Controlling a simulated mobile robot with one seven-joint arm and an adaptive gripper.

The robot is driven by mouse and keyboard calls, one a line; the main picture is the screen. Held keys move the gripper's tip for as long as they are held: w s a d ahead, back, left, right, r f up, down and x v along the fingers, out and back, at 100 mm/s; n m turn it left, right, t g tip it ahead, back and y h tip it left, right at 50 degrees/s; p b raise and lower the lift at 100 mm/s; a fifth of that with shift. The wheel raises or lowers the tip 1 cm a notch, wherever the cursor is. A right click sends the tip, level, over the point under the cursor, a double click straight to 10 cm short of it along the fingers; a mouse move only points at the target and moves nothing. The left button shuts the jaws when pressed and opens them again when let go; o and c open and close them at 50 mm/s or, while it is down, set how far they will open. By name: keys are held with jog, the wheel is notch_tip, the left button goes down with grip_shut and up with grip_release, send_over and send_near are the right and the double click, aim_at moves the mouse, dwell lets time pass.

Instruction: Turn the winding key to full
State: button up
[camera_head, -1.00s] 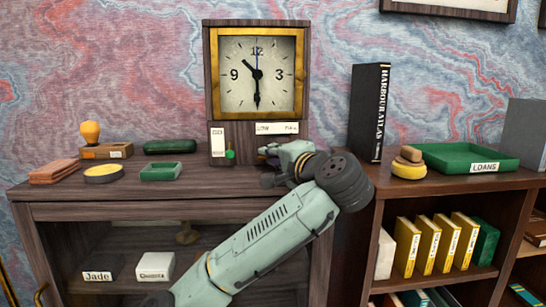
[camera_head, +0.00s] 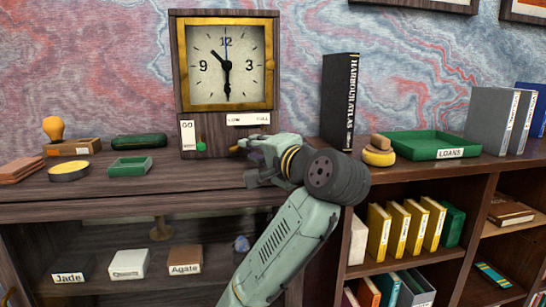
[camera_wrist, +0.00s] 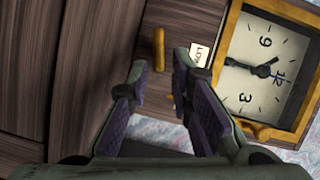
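The clock (camera_head: 225,64) with a wooden case and brass-coloured frame stands on the desk; it also shows, turned sideways, in the wrist view (camera_wrist: 270,72). Below its face is a white strip label (camera_head: 248,119) reading LOW to FULL. The brass winding key (camera_wrist: 159,50) is on the case front under that label. It appears as a narrow upright bar in the wrist view, and only a small part shows in the head view (camera_head: 234,149). My gripper (camera_wrist: 160,72) is open, its purple-padded fingers to either side of the key in the picture. I cannot tell whether they touch it.
A green lever or knob (camera_head: 201,146) sits under a GO label (camera_head: 187,133) on the clock, left of my gripper. A black atlas (camera_head: 339,101) and green LOANS tray (camera_head: 430,144) stand right.

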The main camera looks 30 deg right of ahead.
jog(key=s, duration=0.7)
jog(key=shift+d+r, duration=0.25)
jog(key=shift+d, duration=0.1)
jog(key=shift+s, duration=0.1)
